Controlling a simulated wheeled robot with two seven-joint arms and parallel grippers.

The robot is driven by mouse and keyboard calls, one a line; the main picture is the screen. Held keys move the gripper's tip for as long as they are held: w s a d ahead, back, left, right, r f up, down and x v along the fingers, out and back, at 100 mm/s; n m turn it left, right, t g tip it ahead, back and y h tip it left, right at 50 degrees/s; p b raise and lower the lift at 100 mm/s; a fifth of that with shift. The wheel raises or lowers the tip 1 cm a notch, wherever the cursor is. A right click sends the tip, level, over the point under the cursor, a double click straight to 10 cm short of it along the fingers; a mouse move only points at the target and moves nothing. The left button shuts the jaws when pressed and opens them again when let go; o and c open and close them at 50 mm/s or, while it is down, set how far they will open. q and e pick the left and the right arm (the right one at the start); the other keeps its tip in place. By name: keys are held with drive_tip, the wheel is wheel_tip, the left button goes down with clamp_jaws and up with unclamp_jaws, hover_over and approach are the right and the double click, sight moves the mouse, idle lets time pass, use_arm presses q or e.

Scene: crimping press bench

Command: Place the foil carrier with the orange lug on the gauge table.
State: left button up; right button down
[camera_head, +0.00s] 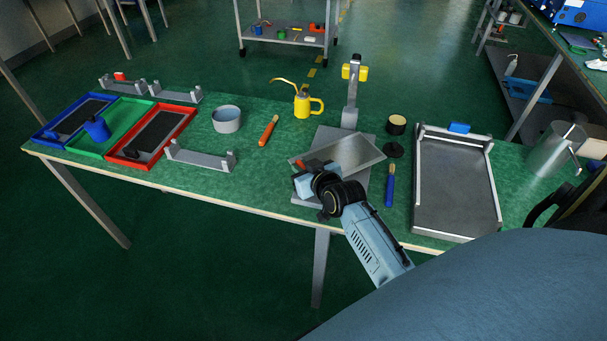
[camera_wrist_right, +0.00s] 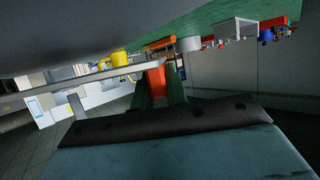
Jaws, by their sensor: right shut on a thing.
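The foil carrier (camera_head: 352,150) is a thin, flat grey plate with an orange lug (camera_head: 313,165) at its left end. My right gripper (camera_head: 306,184) is shut on it at that end, and the plate extends to the right above a grey base. The orange lug (camera_wrist_right: 157,76) and the plate's edge (camera_wrist_right: 95,76) also show in the right wrist view. A grey bed with raised rails and a blue block (camera_head: 455,185) stands at the right of the bench; I cannot tell for sure that it is the gauge table. Its bed is empty. My left gripper is not in view.
A post with a yellow handle (camera_head: 354,73) rises behind the carrier. A blue-handled tool (camera_head: 389,185) and dark round pieces lie between carrier and bed. A metal jug (camera_head: 553,150) stands right. The yellow oil can (camera_head: 302,105), grey bowl (camera_head: 226,120) and coloured trays are left.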

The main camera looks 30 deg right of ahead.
wheel_tip(320, 180, down, 3)
drive_tip(key=shift+r+b, duration=0.2)
drive_tip(key=shift+b, duration=0.15)
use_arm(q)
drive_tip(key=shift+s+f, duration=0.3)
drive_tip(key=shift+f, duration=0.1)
use_arm(e)
drive_tip(key=shift+f, duration=0.1)
drive_tip(key=c, duration=1.4)
unclamp_jaws()
